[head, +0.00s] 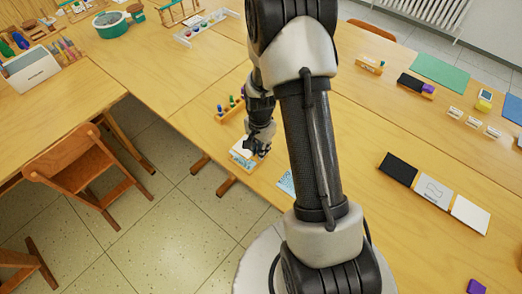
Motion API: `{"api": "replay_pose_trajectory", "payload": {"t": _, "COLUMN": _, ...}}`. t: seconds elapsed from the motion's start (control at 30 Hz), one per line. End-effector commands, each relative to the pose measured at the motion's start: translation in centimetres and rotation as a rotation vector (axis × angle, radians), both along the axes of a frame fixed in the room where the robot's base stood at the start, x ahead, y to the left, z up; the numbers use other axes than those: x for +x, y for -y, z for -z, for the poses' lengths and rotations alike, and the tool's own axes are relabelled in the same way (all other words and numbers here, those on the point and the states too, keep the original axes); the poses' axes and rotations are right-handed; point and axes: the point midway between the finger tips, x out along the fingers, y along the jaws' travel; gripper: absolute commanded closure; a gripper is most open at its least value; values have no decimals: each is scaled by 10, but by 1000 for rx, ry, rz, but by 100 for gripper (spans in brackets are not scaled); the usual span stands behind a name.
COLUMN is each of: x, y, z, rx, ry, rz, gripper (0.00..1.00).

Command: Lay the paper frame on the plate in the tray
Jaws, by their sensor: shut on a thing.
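My gripper (262,148) is low over the near edge of the middle table, left of my forearm. Its fingers are small and dark here; they are shut on a thin white piece (243,147) that looks like the paper frame. Under it, a small tray (259,165) lies at the table edge, with a pale blue patterned surface (240,161) showing that may be the plate. The gripper covers much of the tray. I cannot tell whether the white piece touches the plate.
A wooden rack with coloured pegs (228,109) stands just behind the gripper. A light blue patterned sheet (287,183) lies partly behind my arm. Black (398,168), grey (434,189) and white (470,214) panels lie at right. A chair (88,172) stands at left.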

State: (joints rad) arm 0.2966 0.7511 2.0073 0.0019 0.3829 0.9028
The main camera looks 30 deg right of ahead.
Motion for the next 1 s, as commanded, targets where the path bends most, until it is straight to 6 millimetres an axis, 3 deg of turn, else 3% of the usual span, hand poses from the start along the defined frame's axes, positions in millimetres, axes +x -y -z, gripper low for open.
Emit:
{"api": "replay_pose_trajectory", "payload": {"t": 0.27, "x": 0, "y": 2, "z": 14, "rx": -1, "ry": 1, "rz": 20, "gripper": 100}}
{"api": "replay_pose_trajectory", "payload": {"t": 0.7, "x": 0, "y": 1, "z": 55, "rx": 0, "ry": 0, "rz": 17, "gripper": 100}}
{"api": "replay_pose_trajectory", "payload": {"t": 1.0, "x": 0, "y": 2, "z": 63, "rx": -1, "ry": 1, "rz": 17, "gripper": 100}}
